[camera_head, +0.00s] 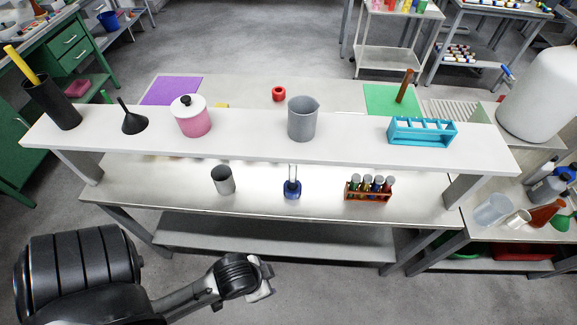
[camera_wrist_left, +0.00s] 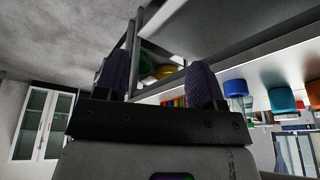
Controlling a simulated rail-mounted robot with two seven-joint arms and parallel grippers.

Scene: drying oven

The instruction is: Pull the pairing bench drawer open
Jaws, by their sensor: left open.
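My left gripper (camera_head: 264,280) is in front of the long grey bench (camera_head: 300,207), low in the head view, clear of its front edge. In the left wrist view its two dark fingers (camera_wrist_left: 160,84) stand apart with nothing held between them. Beyond the fingers are a grey metal frame and blurred green and yellow objects. I cannot make out a drawer or handle on the long bench in either view. Its underside shows an open lower shelf (camera_head: 270,240). I cannot tell which bench is the pairing bench. My right gripper is not in view.
A raised white shelf (camera_head: 250,145) carries a grey beaker (camera_head: 302,118), a pink pot (camera_head: 190,117) and a blue rack (camera_head: 422,131). A tube rack (camera_head: 369,189) stands on the benchtop below. A green drawer cabinet (camera_head: 68,40) stands at left. Floor in front is clear.

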